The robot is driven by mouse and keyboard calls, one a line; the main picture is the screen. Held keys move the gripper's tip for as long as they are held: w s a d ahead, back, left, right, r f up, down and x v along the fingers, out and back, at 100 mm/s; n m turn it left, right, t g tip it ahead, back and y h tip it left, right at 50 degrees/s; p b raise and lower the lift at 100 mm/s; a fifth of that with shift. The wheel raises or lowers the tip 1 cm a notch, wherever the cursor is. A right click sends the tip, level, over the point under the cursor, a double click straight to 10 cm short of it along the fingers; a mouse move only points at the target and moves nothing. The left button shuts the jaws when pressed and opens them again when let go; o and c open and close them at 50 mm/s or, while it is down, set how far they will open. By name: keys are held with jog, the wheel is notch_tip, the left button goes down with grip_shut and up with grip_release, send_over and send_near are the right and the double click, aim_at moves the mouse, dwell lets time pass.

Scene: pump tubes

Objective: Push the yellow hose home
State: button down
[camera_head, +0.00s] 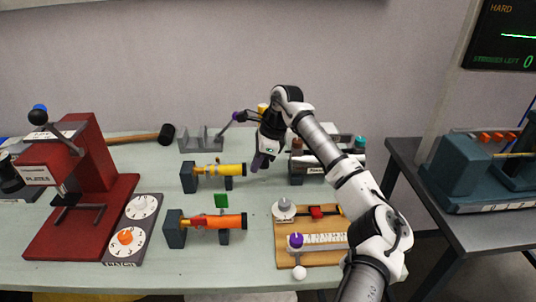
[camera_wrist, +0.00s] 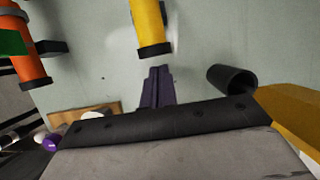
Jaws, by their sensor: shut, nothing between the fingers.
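The yellow hose (camera_head: 222,170) lies level on the table, its left end at a dark grey block (camera_head: 188,178) and a small support under it. Its right end has a black ring. In the wrist view the yellow hose (camera_wrist: 147,22) comes in from the top, and its black ring (camera_wrist: 155,50) faces my gripper. My gripper (camera_head: 259,162) is just right of that end, with purple fingers pointing down. In the wrist view the fingers (camera_wrist: 157,87) are together and empty, with a small gap between them and the ring. How deep the hose sits in the block is not clear.
An orange hose (camera_head: 220,221) with a green tab (camera_head: 221,200) lies in front, parallel to the yellow one. A wooden board (camera_head: 284,256) with knobs is at front right. A red press (camera_head: 85,190) stands left. A dark tube end (camera_wrist: 232,78) is close to my fingers.

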aim_at(241, 165)
jog(key=shift+a, duration=0.3)
jog(key=shift+a, duration=0.2)
jog(key=shift+a+b, duration=0.45)
jog(key=shift+a, duration=1.1)
